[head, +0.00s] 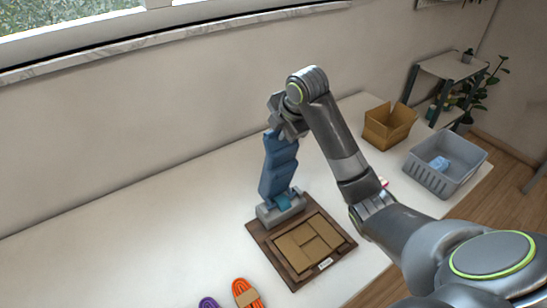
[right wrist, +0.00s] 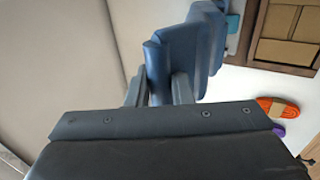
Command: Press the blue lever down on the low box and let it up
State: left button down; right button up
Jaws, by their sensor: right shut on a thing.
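The blue lever (head: 279,165) is a long, stepped blue piece that stands nearly upright over the low grey box (head: 268,217). A small teal part (head: 283,202) shows at its foot, and the exact joint with the box is hard to make out. My right gripper (head: 287,130) is shut on the lever's upper end. In the right wrist view the two fingers (right wrist: 158,90) sit on either side of the blue lever (right wrist: 188,45). My left gripper is not in view.
A brown wooden tray (head: 258,238) with cardboard-coloured panels lies in front of the box. Orange (head: 246,292) and purple (head: 208,303) cord bundles lie at the near edge. A cardboard box (head: 388,127) and a grey bin (head: 440,177) stand right. The table's left is clear.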

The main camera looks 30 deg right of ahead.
jog(key=shift+s+d+r+p, duration=0.1)
jog(key=shift+s+p, duration=0.4)
jog(key=shift+p, duration=0.05)
jog(key=shift+s+d+f+p, duration=0.2)
jog(key=shift+s+p, duration=0.55)
jog(key=shift+s, duration=0.5)
jog(key=shift+s+d+f+p, duration=0.15)
jog(key=shift+s+p, duration=0.6)
jog(key=shift+s, duration=0.5)
jog(key=shift+r, duration=0.1)
jog(key=s, duration=0.2)
jog(key=s+f+p, duration=0.1)
jog(key=s+p, duration=0.1)
jog(key=s, duration=0.1)
jog(key=shift+s+d+f, duration=0.3)
jog(key=shift+s+d, duration=0.05)
jog(key=shift+d, duration=0.05)
